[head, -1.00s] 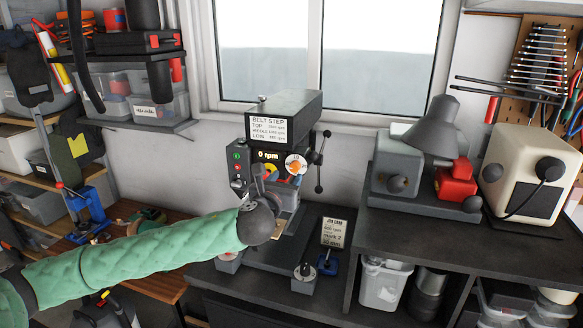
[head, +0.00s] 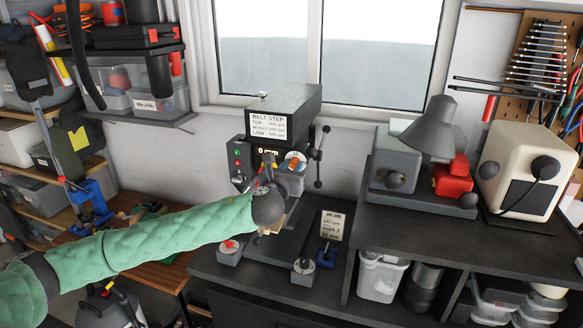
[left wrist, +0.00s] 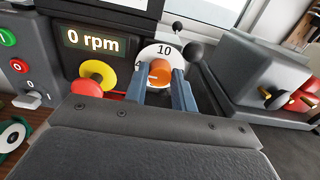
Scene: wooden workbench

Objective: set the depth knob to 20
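The depth knob (left wrist: 160,72) is orange with a pale mark, on a white dial (left wrist: 165,51) where 10 shows at the top and a 4 at the left. My left gripper (left wrist: 161,79) has its two blue-grey fingers apart, one on each side of the knob. I see no clear contact between fingers and knob. The fingers hide the lower dial. In the head view the dial (head: 296,161) is on the drill press front, with my left wrist just below and left of it. My right gripper is not in view.
A yellow and red stop button (left wrist: 92,82) sits close left of the fingers, under the 0 rpm display (left wrist: 93,42). The press's lever handle (head: 318,155) stands right of the dial. A job card (head: 332,226) stands on the bench; its small print is unreadable.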

